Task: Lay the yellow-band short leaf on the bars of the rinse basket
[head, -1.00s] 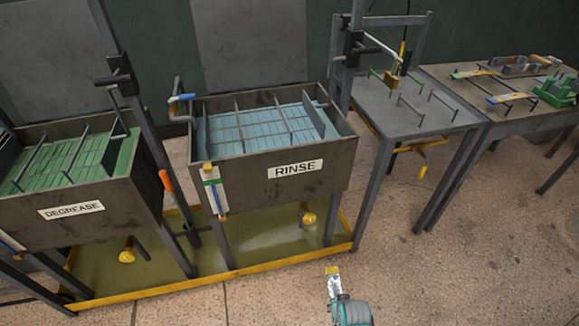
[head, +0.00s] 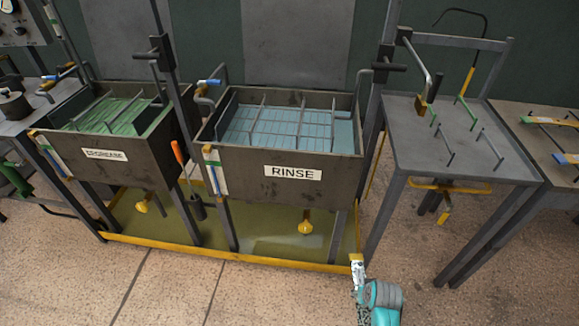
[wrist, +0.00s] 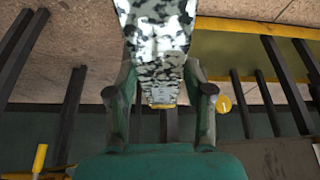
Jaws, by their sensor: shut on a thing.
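My gripper (head: 362,287) is low at the bottom right of the head view, in front of the rinse tank and apart from it. In the wrist view, my gripper (wrist: 160,91) is shut on a flat leaf (wrist: 158,40) with a mottled black-and-white surface. A yellow band (wrist: 161,105) shows at its far part. In the head view the leaf (head: 357,272) stands up from the fingers with a yellow end. The rinse basket (head: 266,113) sits in the grey tank labelled RINSE (head: 325,190), with several grey bars across it over blue liquid. No leaf shows on its bars.
The DEGREASE tank (head: 125,174) stands to the left. A yellow-edged drip tray (head: 215,253) lies below both tanks. A grey table (head: 420,160) with upright pegs stands to the right, and a bench (head: 545,135) with leaves beyond it. The floor (head: 150,285) in front is clear.

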